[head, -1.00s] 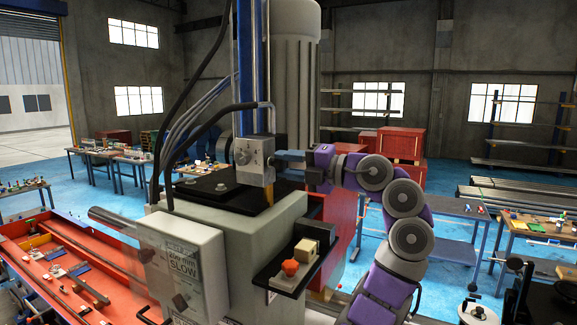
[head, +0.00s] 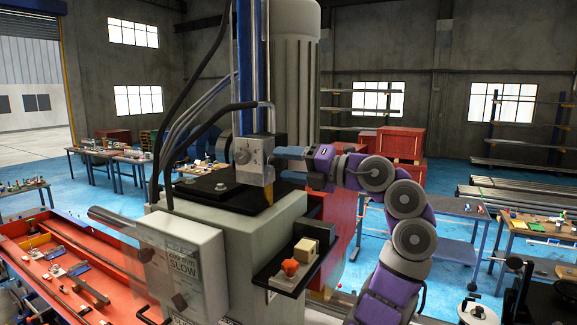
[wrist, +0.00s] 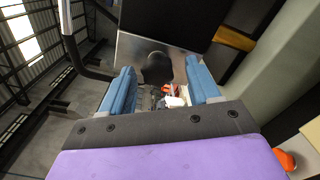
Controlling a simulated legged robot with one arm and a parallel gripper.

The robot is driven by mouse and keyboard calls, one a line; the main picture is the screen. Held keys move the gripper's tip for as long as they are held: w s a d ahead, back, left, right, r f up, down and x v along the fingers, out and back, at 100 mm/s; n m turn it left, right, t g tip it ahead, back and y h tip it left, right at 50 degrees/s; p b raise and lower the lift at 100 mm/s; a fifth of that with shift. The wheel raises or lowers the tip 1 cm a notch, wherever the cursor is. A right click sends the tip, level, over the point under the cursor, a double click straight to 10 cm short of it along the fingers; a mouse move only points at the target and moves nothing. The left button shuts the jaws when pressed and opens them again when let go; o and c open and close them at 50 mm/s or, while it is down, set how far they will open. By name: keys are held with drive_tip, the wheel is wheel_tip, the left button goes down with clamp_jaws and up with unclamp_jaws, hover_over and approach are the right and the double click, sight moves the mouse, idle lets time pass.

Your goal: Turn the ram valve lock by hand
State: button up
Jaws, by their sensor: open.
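A metal valve block (head: 254,157) sits at the foot of the blue ram column on top of the grey machine. A dark rounded knob (wrist: 157,68), which looks like the ram valve lock, sticks out from the block's metal face in the wrist view. My gripper (wrist: 160,78) is open, with one blue finger on each side of the knob and a visible gap on both sides. In the head view my gripper (head: 284,155) reaches the block from the right, and the knob on that side cannot be made out.
A black shelf (head: 285,271) with an orange button and a beige block juts from the machine below my arm. Dark hoses (head: 205,125) run left of the column. A grey control box (head: 182,262) stands at the front left.

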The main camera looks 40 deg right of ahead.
drive_tip(key=shift+v, duration=2.85)
drive_tip(key=b+v, duration=0.1)
drive_tip(key=v, duration=1.6)
drive_tip(key=shift+d+b, duration=0.25)
drive_tip(key=shift+b, duration=0.15)
drive_tip(key=shift+f, duration=0.1)
